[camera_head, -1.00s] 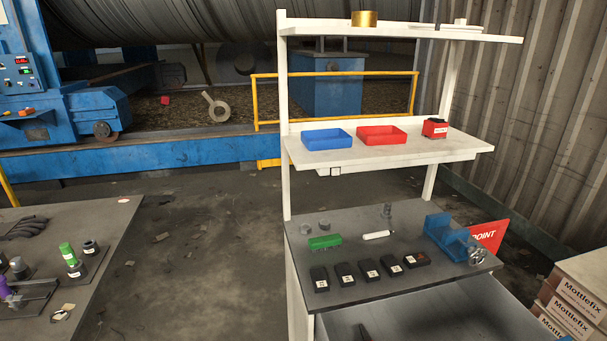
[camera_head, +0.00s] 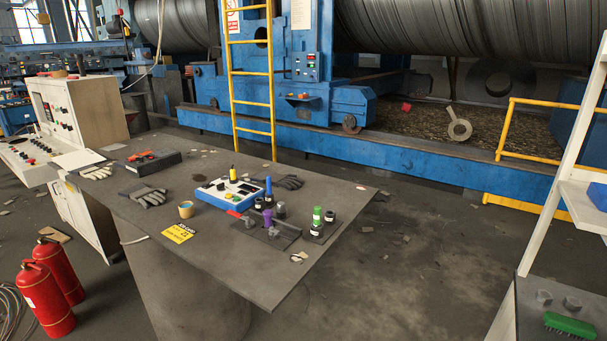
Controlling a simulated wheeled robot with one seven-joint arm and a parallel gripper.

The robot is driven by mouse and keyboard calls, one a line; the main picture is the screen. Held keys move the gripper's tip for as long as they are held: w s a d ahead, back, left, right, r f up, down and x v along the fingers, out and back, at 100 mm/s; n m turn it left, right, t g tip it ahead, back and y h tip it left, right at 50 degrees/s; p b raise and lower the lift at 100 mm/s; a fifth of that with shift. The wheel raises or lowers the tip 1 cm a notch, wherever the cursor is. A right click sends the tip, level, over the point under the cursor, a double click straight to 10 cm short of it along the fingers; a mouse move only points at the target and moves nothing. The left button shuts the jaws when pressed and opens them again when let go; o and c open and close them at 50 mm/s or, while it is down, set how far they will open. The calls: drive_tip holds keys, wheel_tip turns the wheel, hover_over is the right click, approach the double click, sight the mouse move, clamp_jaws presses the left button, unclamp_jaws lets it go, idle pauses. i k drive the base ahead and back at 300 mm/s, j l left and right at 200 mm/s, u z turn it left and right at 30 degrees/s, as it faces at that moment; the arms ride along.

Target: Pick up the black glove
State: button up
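A dark grey-black glove (camera_head: 143,194) lies flat on the left part of the grey table (camera_head: 262,288), in the head view. A pale glove (camera_head: 97,173) lies near the table's far left corner. My gripper is not in view, so its state does not show.
Red fire extinguishers (camera_head: 47,300) stand at lower left. A white shelf (camera_head: 560,175) is at right.

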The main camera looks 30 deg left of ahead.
sight(290, 181)
drive_tip(key=u, duration=1.1)
drive_tip(key=i+z, duration=0.1)
drive_tip(key=i, duration=0.1)
